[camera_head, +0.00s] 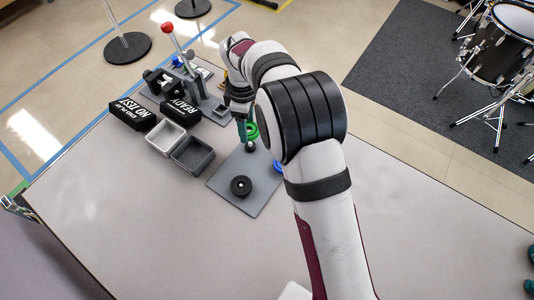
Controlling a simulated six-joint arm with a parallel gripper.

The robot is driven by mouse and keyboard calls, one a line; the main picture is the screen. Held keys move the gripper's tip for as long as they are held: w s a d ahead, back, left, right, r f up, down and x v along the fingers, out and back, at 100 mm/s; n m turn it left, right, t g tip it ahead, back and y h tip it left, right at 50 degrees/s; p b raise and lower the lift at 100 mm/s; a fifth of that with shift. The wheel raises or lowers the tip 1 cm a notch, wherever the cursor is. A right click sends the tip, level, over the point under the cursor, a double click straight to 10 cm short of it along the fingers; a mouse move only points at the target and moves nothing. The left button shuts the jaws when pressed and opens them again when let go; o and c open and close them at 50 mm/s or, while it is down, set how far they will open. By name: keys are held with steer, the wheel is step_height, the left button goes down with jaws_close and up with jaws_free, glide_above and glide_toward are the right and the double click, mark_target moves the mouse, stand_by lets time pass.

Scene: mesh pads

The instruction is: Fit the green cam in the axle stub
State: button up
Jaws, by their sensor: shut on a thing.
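My gripper (243,124) points down over the back part of a grey plate. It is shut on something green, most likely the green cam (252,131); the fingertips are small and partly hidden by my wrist. A small dark upright piece (250,147) shows just below the green part; I cannot tell whether they touch. A black round piece with a centre hub (241,186) sits on the front of the plate. I cannot tell for sure which piece is the axle stub. A blue part (277,166) shows at the plate's right, partly hidden by my arm.
The grey plate (222,180) lies on the pale table (130,220). Left of it stand a light bin (165,137) and a dark grey bin (193,155), both apparently empty. Black labelled blocks (132,114) and a fixture with a red-knobbed lever (168,28) stand behind. The front-left table is clear.

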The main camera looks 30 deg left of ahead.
steer(key=w+d, duration=0.1)
steer(key=w, duration=0.3)
steer(key=w+d+r, duration=0.1)
steer(key=w+d, duration=0.1)
steer(key=w, duration=0.2)
steer(key=w+d, duration=0.2)
steer(key=w, duration=0.3)
steer(key=shift+d+r, duration=0.25)
steer(key=shift+f, duration=0.1)
steer(key=shift+f, duration=3.85)
steer(key=o, duration=1.5)
steer(key=shift+c, duration=0.2)
